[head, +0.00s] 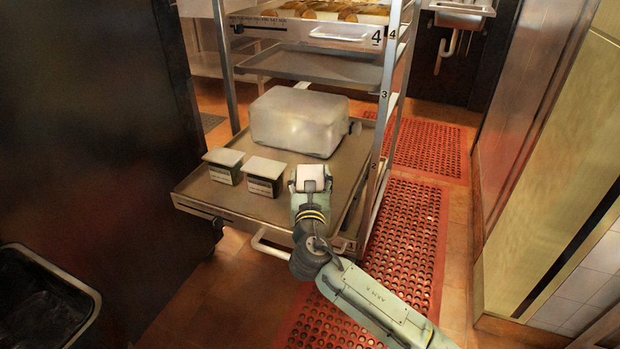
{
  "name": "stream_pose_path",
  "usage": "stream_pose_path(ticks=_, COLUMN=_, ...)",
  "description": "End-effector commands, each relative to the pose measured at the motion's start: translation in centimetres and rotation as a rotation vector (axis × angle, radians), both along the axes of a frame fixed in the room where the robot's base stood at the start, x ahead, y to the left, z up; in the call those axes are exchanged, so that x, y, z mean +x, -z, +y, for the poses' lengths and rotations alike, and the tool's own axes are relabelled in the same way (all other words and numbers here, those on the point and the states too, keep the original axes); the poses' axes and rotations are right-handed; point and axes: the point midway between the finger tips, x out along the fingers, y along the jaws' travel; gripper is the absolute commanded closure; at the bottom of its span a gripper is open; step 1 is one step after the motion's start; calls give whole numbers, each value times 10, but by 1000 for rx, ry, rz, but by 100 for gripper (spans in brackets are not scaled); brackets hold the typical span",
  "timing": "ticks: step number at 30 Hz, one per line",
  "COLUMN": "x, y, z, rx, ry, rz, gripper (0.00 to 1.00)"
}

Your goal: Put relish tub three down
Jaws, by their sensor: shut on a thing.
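Relish tub three (310,172) shows only as a pale lid at the end of my arm; its body is hidden behind my gripper (311,186). My gripper is shut on it, over the front right part of the low tray (232,203). I cannot tell whether the tub touches the tray. Two similar dark green tubs with pale lids stand upright on the tray to the left: one at the far left (223,171) and one nearer my gripper (263,183). A gap separates the nearer one from the held tub.
A large pale lidded container (299,122) stands on the tray behind the tubs. The rack's right post (384,110) rises beside the tray. Another shelf tray (310,66) sits above. A dark cabinet (90,130) stands left. Bare tray lies at the front left.

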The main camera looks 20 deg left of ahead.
Motion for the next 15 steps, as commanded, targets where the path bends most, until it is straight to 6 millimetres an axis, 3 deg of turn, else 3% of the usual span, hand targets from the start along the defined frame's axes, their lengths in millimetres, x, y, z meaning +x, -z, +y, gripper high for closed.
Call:
stream_pose_path(ticks=4, x=0, y=2, z=0, rx=0, ry=0, rz=-2, gripper=84)
stream_pose_path(ticks=5, x=0, y=3, z=0, rx=0, ry=0, rz=0, gripper=43)
stream_pose_path(ticks=15, x=0, y=2, z=0, rx=0, ry=0, rz=0, gripper=22)
